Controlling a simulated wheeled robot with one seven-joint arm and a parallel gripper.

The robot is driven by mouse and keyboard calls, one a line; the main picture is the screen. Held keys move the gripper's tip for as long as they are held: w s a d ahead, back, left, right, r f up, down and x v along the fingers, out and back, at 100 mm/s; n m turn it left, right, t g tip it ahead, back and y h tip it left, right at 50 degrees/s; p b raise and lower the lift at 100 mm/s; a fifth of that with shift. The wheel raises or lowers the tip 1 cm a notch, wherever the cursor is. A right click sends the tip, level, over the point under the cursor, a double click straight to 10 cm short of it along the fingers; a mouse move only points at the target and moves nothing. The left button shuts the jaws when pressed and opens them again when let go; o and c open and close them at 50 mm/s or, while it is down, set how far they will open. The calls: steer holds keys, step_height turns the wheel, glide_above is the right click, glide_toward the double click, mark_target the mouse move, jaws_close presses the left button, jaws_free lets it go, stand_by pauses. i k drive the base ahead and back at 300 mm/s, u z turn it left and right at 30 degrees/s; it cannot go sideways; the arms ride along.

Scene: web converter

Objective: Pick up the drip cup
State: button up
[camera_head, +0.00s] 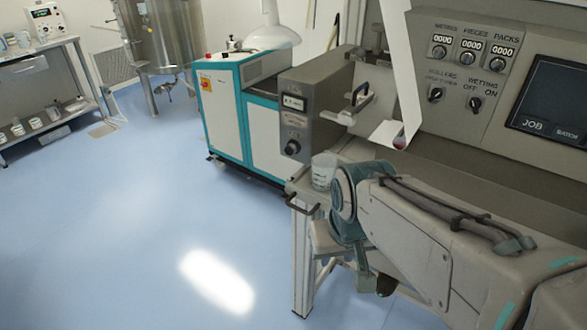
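A clear, see-through cup (323,171), which I take to be the drip cup, stands upright on the corner of a grey machine ledge (308,183). It has faint markings on its side. My arm comes in from the lower right, and its bent joint is just right of the cup in the picture. From there a link runs downward beside the ledge. I cannot make out my gripper's fingers; they seem hidden behind or below my arm. Nothing visible is touching the cup.
A control panel (470,75) with dials and a dark screen stands at right. A grey unit (300,110) with a display is behind the cup, beside a teal and white cabinet (228,115). A handle (302,204) juts from the ledge. The blue floor (130,220) at left is clear.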

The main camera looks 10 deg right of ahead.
mark_target(324, 166)
steer(key=u, duration=2.15)
steer(key=i, duration=1.3)
steer(key=z, duration=2.6)
